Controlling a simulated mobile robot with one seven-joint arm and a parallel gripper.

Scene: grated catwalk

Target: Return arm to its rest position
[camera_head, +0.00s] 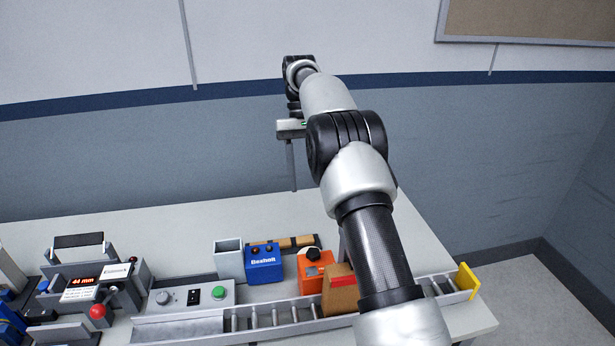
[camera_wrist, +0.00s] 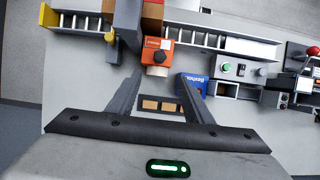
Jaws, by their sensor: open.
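My arm reaches out over the bench in the head view, with my gripper (camera_head: 293,188) at its far end, high above the bench's back part and pointing down. In the wrist view my gripper (camera_wrist: 160,78) has its two fingers spread apart with nothing between them. Below them lie a blue box (camera_wrist: 190,87) and an orange box with a black knob (camera_wrist: 155,56). My arm hides part of the bench's right side in the head view.
The bench (camera_head: 150,225) carries a roller conveyor (camera_head: 180,328) with a yellow end stop (camera_head: 467,281), a brown carton (camera_head: 340,292), a button panel (camera_head: 190,296) and a device with a red knob (camera_head: 97,311). A wall (camera_head: 120,150) stands behind. The air around my gripper is clear.

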